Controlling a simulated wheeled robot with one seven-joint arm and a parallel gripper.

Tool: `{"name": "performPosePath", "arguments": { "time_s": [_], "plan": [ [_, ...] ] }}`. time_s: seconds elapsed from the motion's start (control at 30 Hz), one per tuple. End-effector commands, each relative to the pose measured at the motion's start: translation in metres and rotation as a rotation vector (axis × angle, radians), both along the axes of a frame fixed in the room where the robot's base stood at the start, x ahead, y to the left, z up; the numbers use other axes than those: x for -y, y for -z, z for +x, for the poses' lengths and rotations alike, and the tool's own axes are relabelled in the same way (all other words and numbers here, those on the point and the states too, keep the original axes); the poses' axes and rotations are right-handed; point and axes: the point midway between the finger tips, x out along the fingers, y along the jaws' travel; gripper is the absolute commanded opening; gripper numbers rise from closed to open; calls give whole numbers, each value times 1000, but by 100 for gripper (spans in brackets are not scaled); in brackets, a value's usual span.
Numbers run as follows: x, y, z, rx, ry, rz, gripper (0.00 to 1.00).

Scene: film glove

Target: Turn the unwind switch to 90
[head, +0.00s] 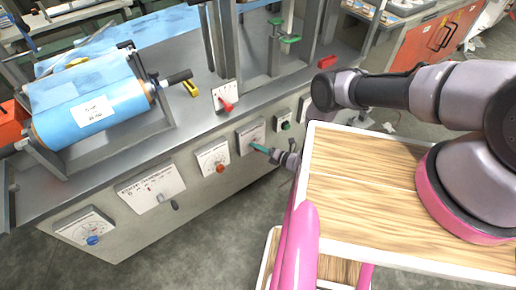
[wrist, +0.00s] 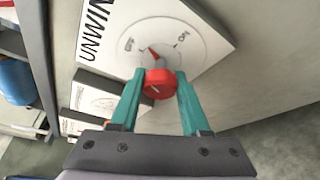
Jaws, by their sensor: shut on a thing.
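The unwind switch is a red knob (wrist: 158,83) on a white plate (wrist: 205,25) whose lettering starts "UNWIN". In the wrist view the dial has an OFF mark at left and an ON mark at right, and the red pointer tip lies close to OFF. My gripper (wrist: 160,78) has its teal fingers on both sides of the knob, shut on it. In the head view my gripper (head: 254,147) reaches the plate (head: 249,132) on the machine's front; the knob is hidden there.
On the front, a plate with a red knob (head: 212,158) is left of my gripper and a green button (head: 285,126) is right. A lever plate (head: 226,97) stands above. A blue film roll (head: 92,100) lies on the machine. Grey floor (head: 215,240) is free below.

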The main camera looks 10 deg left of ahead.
Motion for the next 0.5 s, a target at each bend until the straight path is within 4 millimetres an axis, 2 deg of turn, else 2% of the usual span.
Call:
{"name": "performPosePath", "arguments": {
  "time_s": [0.03,0.07,0.1,0.13,0.5],
  "plan": [
    [2,1,0,-1,1,-3,0],
    [2,1,0,-1,1,-3,54],
    [2,1,0,-1,1,-3,69],
    [2,1,0,-1,1,-3,76],
    [4,0,-1,0,1,-2,76]
  ]
}}
